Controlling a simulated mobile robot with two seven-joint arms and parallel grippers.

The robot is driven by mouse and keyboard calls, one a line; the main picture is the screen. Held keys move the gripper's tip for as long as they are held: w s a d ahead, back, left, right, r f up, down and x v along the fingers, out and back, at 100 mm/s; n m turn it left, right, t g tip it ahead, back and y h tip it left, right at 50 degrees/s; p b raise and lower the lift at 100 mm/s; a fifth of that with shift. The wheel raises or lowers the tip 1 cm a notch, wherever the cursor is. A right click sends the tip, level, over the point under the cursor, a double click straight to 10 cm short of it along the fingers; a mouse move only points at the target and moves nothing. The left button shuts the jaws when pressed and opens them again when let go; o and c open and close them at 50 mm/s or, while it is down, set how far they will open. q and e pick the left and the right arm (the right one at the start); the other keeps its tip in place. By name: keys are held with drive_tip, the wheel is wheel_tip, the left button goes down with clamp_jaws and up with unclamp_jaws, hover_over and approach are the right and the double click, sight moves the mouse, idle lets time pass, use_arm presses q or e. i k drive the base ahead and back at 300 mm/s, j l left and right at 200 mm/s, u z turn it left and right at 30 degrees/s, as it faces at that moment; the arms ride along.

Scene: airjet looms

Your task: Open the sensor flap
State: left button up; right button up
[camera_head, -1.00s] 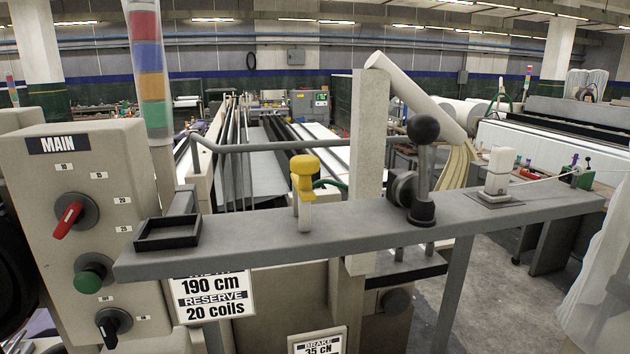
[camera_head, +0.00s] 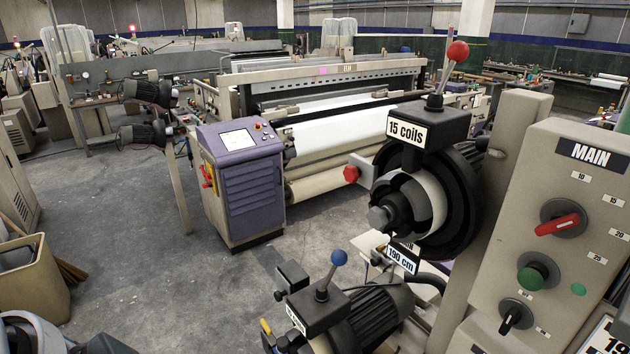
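I cannot make out a sensor flap in the head view. Neither of my grippers can be made out. Close on the right stands a beige control box marked MAIN (camera_head: 546,230), with a red-handled switch (camera_head: 563,224), a green button (camera_head: 537,272) and a black knob (camera_head: 514,316). Left of it is a dark round feeder unit (camera_head: 465,195) with a pale drum. A red-ball lever (camera_head: 446,65) stands on top, above a "15 coils" label (camera_head: 408,133). A lower motor-like unit (camera_head: 375,318) carries a blue-ball lever (camera_head: 334,268).
A loom with a white fabric roll (camera_head: 345,140) stands behind. A purple console (camera_head: 243,185) is in front of it, near a post with dark motors (camera_head: 147,133). A beige bin (camera_head: 32,278) is at left. The grey floor (camera_head: 140,250) between is largely open.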

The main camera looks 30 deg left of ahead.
sight(284, 287)
drive_tip(key=u, duration=1.15)
drive_tip(key=i+j+z, duration=0.7)
drive_tip(key=j, duration=0.35)
drive_tip(key=i+j+z, duration=0.15)
drive_tip(key=j+z, duration=0.2)
drive_tip(key=j, duration=0.25)
drive_tip(key=i+j+z, duration=0.15)
drive_tip(key=j+z, duration=0.2)
drive_tip(key=j, duration=0.3)
drive_tip(key=j+z, duration=0.35)
drive_tip(key=j, duration=0.35)
drive_tip(key=j+z, duration=0.35)
drive_tip(key=j, duration=0.4)
